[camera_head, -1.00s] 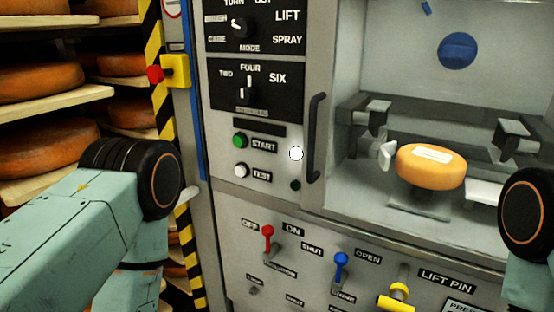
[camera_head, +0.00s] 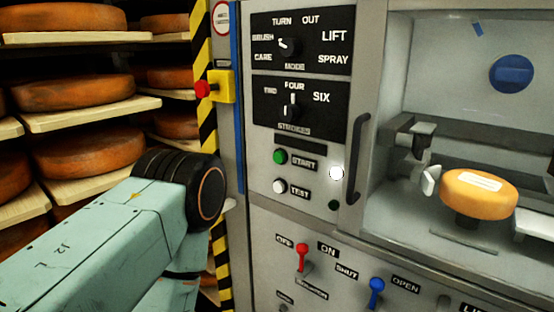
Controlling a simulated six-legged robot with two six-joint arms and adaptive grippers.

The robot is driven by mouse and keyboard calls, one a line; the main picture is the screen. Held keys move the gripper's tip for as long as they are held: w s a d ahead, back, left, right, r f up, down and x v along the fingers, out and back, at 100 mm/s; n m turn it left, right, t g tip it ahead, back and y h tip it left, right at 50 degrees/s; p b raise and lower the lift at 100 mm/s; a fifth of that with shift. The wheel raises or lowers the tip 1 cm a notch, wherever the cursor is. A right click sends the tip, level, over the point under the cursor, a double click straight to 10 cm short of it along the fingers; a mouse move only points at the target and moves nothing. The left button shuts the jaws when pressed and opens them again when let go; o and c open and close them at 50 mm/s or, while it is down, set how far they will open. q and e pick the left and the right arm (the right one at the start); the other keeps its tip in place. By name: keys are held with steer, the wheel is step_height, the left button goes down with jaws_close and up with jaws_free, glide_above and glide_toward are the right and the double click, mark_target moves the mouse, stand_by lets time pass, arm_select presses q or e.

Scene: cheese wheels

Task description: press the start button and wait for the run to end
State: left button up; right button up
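The green START button (camera_head: 280,156) is on the grey machine panel, left of its START label. The white TEST button (camera_head: 279,186) is below it. A bright white round spot (camera_head: 336,173) shows right of the START label, with a dark round spot (camera_head: 334,205) under it. A yellow-orange cheese wheel (camera_head: 478,193) with a white label sits on a dark support inside the machine's chamber. My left arm comes in from the left with its dark joint near the striped post. Neither gripper is in view, and nothing of mine touches the buttons.
Shelves of cheese wheels (camera_head: 85,147) stand at the left. A red knob on a yellow box (camera_head: 221,87) is on the post. A dark handle (camera_head: 356,160) runs beside the chamber. Red (camera_head: 302,256) and blue (camera_head: 376,291) levers stick out below the buttons.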

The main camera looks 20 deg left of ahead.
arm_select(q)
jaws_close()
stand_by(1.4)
